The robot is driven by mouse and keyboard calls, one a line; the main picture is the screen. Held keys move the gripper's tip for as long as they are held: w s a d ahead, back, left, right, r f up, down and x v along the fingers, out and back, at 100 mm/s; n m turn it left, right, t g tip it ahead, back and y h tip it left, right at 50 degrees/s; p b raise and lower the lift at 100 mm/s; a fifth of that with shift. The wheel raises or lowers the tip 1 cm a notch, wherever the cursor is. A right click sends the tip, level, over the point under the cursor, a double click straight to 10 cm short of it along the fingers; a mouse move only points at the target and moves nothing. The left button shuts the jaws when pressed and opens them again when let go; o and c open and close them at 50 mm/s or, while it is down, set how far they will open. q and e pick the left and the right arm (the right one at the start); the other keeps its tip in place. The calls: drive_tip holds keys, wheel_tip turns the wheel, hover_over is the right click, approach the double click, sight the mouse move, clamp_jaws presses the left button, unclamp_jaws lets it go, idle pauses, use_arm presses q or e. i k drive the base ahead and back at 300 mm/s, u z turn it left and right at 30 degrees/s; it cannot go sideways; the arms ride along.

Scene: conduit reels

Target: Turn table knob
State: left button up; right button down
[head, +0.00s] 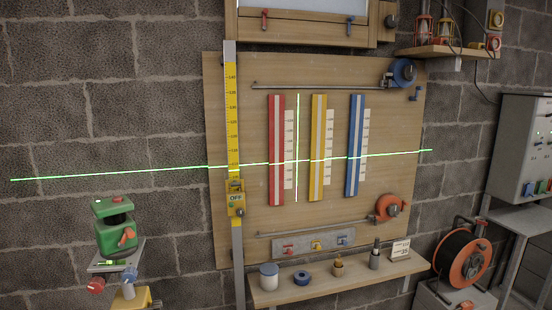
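A green laser level (116,232) with an orange knob (126,237) on its side stands at the lower left on a small grey plate (112,259). Below the plate are a red knob (95,285) at the left and a blue knob (130,273) at the right, above a yellow part (138,298) cut off by the frame's bottom edge. I cannot tell which of these is the table knob. The level casts a green horizontal line, slightly tilted, across the wall and board, and a short vertical line. Neither of my grippers is in view.
A wooden board (390,215) carries red (277,150), yellow (318,148) and blue (355,146) strips. A yellow measuring staff (232,120) stands at its left edge, with an OFF-marked box (236,200). A shelf (300,293) holds small items. An orange cable reel (465,258) stands right.

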sight(129, 275)
drive_tip(key=u, duration=1.15)
drive_tip(key=k, duration=0.85)
drive_tip(key=z, duration=0.55)
